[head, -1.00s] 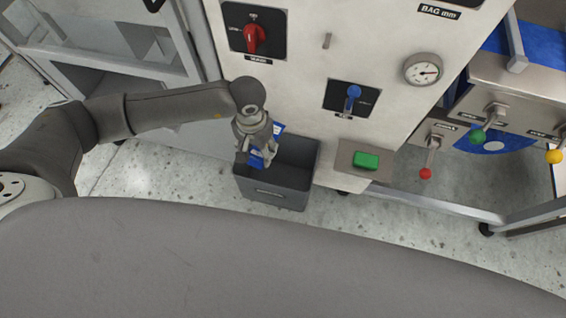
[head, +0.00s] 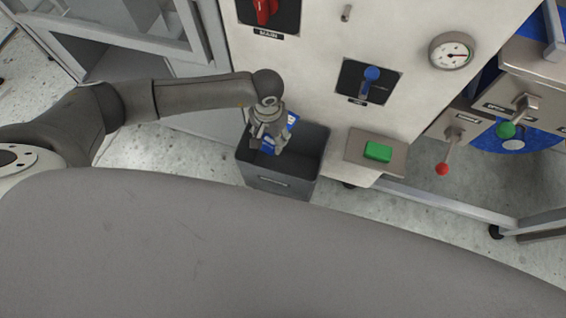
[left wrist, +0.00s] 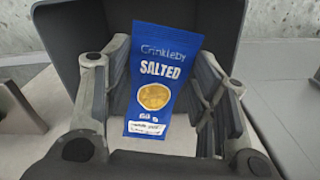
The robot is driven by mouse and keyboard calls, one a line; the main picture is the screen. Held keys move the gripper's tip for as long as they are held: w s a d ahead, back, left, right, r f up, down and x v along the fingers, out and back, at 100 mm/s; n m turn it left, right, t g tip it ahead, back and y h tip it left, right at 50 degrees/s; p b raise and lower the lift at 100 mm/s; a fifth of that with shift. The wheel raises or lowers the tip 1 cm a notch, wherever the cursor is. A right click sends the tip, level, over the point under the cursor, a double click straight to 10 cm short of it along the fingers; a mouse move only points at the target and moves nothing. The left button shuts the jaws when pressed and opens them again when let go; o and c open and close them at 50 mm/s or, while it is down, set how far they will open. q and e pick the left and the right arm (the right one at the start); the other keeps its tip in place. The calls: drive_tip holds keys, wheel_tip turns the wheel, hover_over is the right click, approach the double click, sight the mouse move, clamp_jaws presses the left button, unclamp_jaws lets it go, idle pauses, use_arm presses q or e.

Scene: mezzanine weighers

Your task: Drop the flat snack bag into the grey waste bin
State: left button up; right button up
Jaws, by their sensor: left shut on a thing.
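The snack bag is blue, with "Crinkleby SALTED" and a yellow crisp picture on its front. It fills much of the middle of the left wrist view (left wrist: 155,75) and shows in part in the head view (head: 291,121). My left gripper (head: 272,142) is shut on the bag, with its fingers at the bag's two sides. The grey waste bin (head: 275,182) stands on the floor, open at the top. The gripper and bag are over its opening in the head view. The bin's wall shows behind the bag in the left wrist view (left wrist: 95,20). My right gripper is out of view.
A pale machine front (head: 310,60) rises behind the bin. A green button (head: 378,151) on a box sits to the bin's right. A blue-handled switch (head: 370,82) and a gauge (head: 451,51) are higher up. Speckled floor lies open left of the bin.

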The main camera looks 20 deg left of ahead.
use_arm(q)
drive_tip(key=o, duration=1)
drive_tip(key=shift+o, duration=0.5)
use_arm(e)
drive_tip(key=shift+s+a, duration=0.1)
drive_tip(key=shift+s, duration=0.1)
use_arm(q)
wheel_tip(320, 180, up, 12)
